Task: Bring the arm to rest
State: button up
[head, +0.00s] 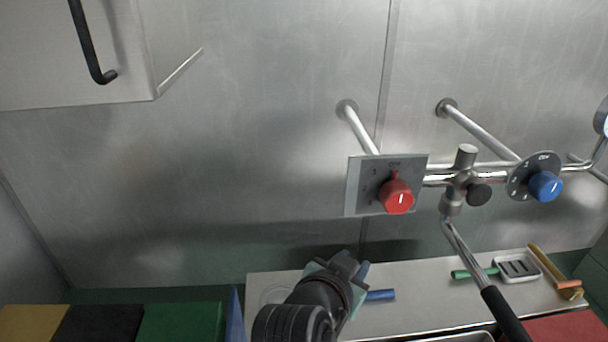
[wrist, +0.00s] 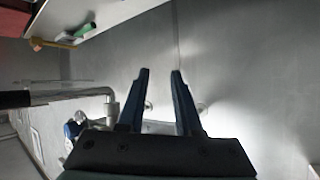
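My gripper shows in the wrist view (wrist: 160,85) with its two blue-black fingers apart and nothing between them. In the head view my arm reaches up from the bottom middle, and the gripper end (head: 345,268) is over the white shelf (head: 420,308), below and left of the red knob (head: 397,197). The fingers are mostly hidden there by my own wrist. A blue bar-like piece shows just right of the gripper; I cannot tell whether it touches it.
A blue knob (head: 545,186) and pipes (head: 485,135) stick out from the wall at right. A lever with a black handle (head: 505,315) slants down. A grey tray (head: 517,266), a green item (head: 474,273) and a brush (head: 555,270) lie on the shelf. A cabinet (head: 70,60) hangs upper left.

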jog(key=s+a+r+n+t+y, duration=0.1)
jog(key=a+r+n+t+y, duration=0.25)
jog(key=r, duration=0.65)
jog(key=a+r+n+t+y, duration=0.3)
jog(key=a+r+n, duration=0.15)
jog(key=r, duration=0.45)
jog(key=s+r+t, duration=0.5)
jog(key=s+r, duration=0.1)
jog(key=r, duration=0.6)
jog(key=s+r+t, duration=0.5)
jog(key=s+r, duration=0.1)
jog(key=r, duration=0.6)
jog(key=shift+s+m+h, duration=0.3)
jog(key=shift+m+h, duration=0.1)
jog(key=shift+h, duration=0.05)
